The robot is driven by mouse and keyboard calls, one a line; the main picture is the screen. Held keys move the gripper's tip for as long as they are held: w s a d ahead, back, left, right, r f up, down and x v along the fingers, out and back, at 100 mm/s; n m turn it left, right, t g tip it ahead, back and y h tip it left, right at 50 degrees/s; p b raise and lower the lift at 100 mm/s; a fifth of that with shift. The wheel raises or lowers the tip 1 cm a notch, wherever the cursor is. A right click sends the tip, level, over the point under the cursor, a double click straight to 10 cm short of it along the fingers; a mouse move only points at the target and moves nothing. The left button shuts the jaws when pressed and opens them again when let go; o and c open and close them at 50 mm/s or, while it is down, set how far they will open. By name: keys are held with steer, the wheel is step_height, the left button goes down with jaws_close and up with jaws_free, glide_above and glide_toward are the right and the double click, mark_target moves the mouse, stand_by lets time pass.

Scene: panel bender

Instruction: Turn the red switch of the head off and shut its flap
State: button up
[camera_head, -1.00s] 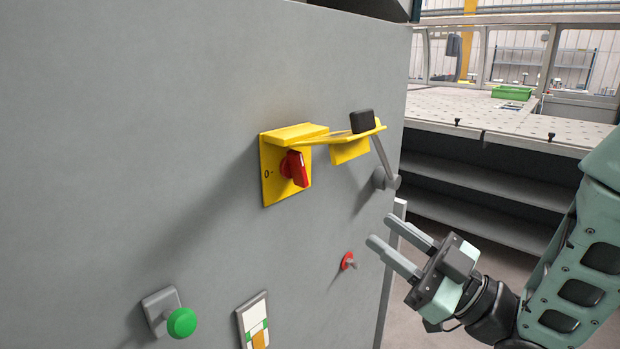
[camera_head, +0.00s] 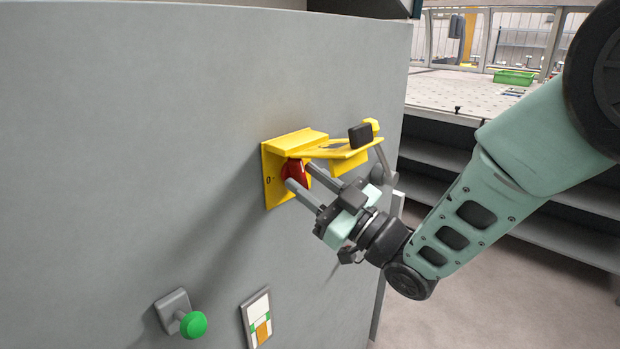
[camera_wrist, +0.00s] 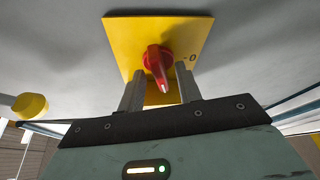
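The red switch (camera_head: 294,171) sits on a yellow plate (camera_head: 270,188) on the grey panel, with a "0" mark at the plate's left in the head view. My gripper (camera_head: 299,175) is open, its two fingers reaching to either side of the switch. In the wrist view the red switch (camera_wrist: 157,66) stands between the fingers, with a visible space on both sides; its handle points toward the gripper, not at the "0". The yellow flap (camera_head: 335,149) is raised and sticks out above the switch, with a black block (camera_head: 360,135) on it.
A grey lever (camera_head: 382,164) stands by the flap's right end. A green button (camera_head: 192,324) and a white-green label plate (camera_head: 257,318) are lower on the panel. A table with a green crate (camera_head: 513,77) is behind at right.

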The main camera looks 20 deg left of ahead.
jaws_close()
steer(key=shift+f+n+b, duration=0.15)
steer(key=shift+n+b, duration=0.25)
steer(key=shift+b, duration=0.3)
steer(key=shift+w+f+n+g+b, duration=0.1)
steer(key=shift+n+g+b, duration=0.2)
steer(key=shift+g+b, duration=0.15)
steer(key=n+g+b, duration=0.2)
steer(key=n+b, duration=0.2)
steer(key=shift+b, duration=0.35)
steer(key=n+b, duration=0.1)
steer(key=n+g+b, duration=0.1)
steer(key=n, duration=0.1)
steer(key=n+g+b, duration=0.1)
steer(key=b, duration=0.1)
steer(key=shift+w+r+n+h, duration=0.15)
steer(key=shift+r+n+h, duration=0.15)
steer(key=shift+h, duration=0.1)
